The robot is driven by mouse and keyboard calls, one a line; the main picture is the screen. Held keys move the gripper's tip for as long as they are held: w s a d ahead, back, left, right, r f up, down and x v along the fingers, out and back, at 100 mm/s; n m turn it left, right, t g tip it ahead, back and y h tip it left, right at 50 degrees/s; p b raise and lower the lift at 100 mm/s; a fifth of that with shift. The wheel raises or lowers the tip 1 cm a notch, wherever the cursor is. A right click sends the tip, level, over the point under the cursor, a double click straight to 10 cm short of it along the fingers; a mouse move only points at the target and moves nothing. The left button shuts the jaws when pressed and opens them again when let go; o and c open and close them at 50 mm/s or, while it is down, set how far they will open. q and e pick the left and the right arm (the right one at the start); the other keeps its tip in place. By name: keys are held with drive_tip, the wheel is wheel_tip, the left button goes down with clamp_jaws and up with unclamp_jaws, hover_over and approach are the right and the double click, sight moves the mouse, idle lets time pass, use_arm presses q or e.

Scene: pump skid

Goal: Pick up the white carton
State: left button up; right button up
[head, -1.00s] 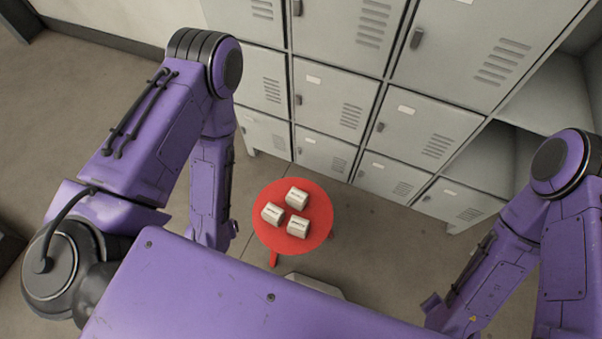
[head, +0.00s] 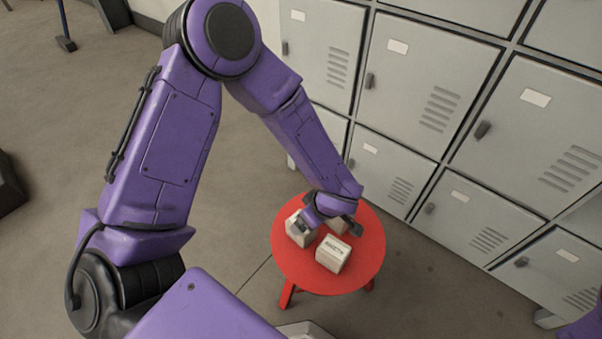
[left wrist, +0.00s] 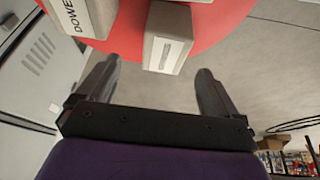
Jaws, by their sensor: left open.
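My left gripper (head: 328,229) is above the stool among the cartons, open and empty. In the left wrist view, one white carton (left wrist: 168,40) with a label lies just ahead of the open left gripper (left wrist: 158,78), between the lines of its fingers. Another carton with dark lettering (left wrist: 90,14) is at the upper left. My right gripper is out of view.
The red stool (head: 364,270) stands on a bare floor. Grey lockers (head: 395,165) form a wall behind and to the right of it. Open floor (head: 240,190) lies to the left. The left wrist view shows shelves with goods (left wrist: 292,160) at lower right.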

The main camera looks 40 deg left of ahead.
use_arm(q)
drive_tip(key=b+x, duration=0.1)
drive_tip(key=x, duration=0.1)
drive_tip(key=b+x, duration=0.1)
drive_tip(key=x, duration=0.2)
drive_tip(key=b+x, duration=0.2)
drive_tip(key=x, duration=0.1)
drive_tip(key=shift+s+f, duration=0.25)
drive_tip(key=shift+r, duration=0.1)
drive_tip(key=c, duration=1.2)
